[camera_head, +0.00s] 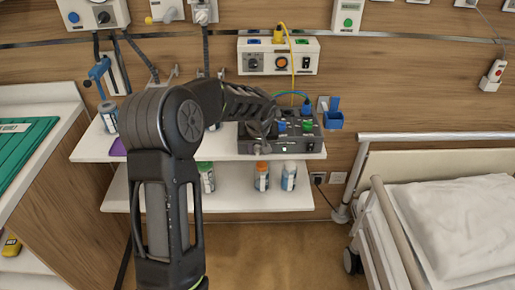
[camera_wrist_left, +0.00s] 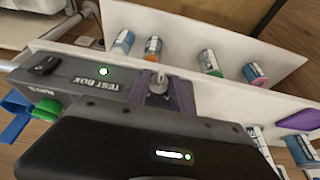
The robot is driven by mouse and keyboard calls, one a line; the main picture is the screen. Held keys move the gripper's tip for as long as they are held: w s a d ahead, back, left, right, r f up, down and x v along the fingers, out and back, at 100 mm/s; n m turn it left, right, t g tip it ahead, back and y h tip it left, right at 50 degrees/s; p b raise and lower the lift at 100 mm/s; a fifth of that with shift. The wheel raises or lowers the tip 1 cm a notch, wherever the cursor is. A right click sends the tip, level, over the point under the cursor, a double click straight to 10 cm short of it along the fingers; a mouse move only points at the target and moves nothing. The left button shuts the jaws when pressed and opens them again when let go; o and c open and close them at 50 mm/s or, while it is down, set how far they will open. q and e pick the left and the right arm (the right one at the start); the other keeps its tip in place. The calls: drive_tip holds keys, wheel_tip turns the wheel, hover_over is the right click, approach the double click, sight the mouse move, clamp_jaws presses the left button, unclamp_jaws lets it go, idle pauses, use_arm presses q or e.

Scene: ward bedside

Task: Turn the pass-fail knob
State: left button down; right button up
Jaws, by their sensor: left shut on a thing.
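The dark test box (camera_head: 295,144) stands on the upper white shelf, with blue and green plugs on top. In the left wrist view the box (camera_wrist_left: 70,82) shows its "TEST BOX" lettering, a lit green lamp and a black switch. My left gripper (camera_head: 264,127) reaches the left part of the box in the head view. In the wrist view its fingers (camera_wrist_left: 164,98) are shut on a small grey knob (camera_wrist_left: 158,80) at the box. The knob's marks and turn position cannot be read. My right gripper is not in view.
Several bottles stand on the lower shelf (camera_head: 235,199). A wall panel (camera_head: 279,57) with a yellow cable hangs above the box. A blue wall holder (camera_head: 332,120) is to the box's right. A bed (camera_head: 440,215) stands at the right, a cabinet with a green tray (camera_head: 22,148) at the left.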

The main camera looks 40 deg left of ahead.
use_arm(q)
drive_tip(key=shift+w+d+f+g+y+b, duration=0.15)
drive_tip(key=shift+d+g+y+b, duration=0.15)
drive_tip(key=shift+y+b, duration=0.35)
drive_tip(key=shift+w+d+m+g+y+b, duration=0.15)
drive_tip(key=shift+m+g+y+b, duration=0.25)
drive_tip(key=shift+g+y+b, duration=0.35)
drive_tip(key=shift+w+d+f+g+y+b, duration=0.1)
drive_tip(key=shift+g+y+b, duration=0.45)
drive_tip(key=shift+y, duration=0.35)
drive_tip(key=shift+w+d+m+g+y+b, duration=0.15)
drive_tip(key=shift+m+g+y+b, duration=0.45)
drive_tip(key=shift+y, duration=0.6)
drive_tip(key=shift+f, duration=0.1)
drive_tip(key=c, duration=1.1)
unclamp_jaws()
drive_tip(key=shift+c, duration=0.2)
